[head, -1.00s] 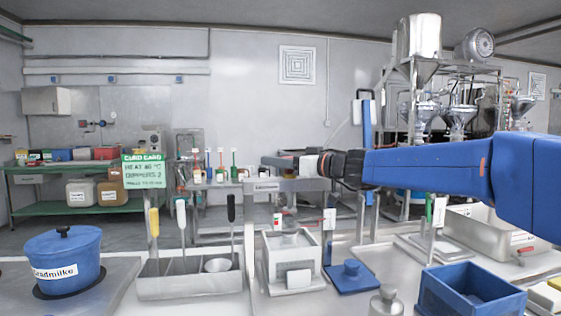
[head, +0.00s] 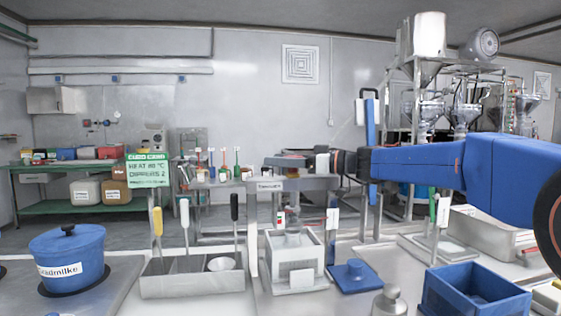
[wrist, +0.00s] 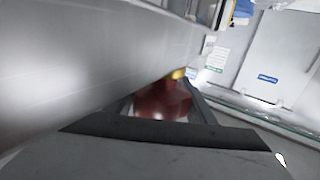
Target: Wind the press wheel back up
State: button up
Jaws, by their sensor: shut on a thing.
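The press is a grey metal frame with a labelled crossbeam (head: 300,184) on the bench. Below the beam, a white box-shaped mould (head: 293,262) stands with a round plate in its top and a short spindle part above it. My gripper (head: 290,160) reaches in from the right, just above the beam. In the wrist view it is shut on a dark red part (wrist: 162,102), which looks like the press wheel's knob. The rest of the wheel is hidden or cannot be made out.
Left of the press stand a tool holder (head: 190,285) with upright handled tools, a green card (head: 147,171) and a blue pot (head: 66,255). A blue lid (head: 354,277), a metal weight (head: 389,301) and a blue box (head: 475,292) are on the right.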

jog(key=o, duration=1.1)
jog(key=shift+c, duration=0.2)
jog(key=v, duration=1.7)
jog(key=shift+d, duration=0.25)
jog(key=shift+s, duration=0.1)
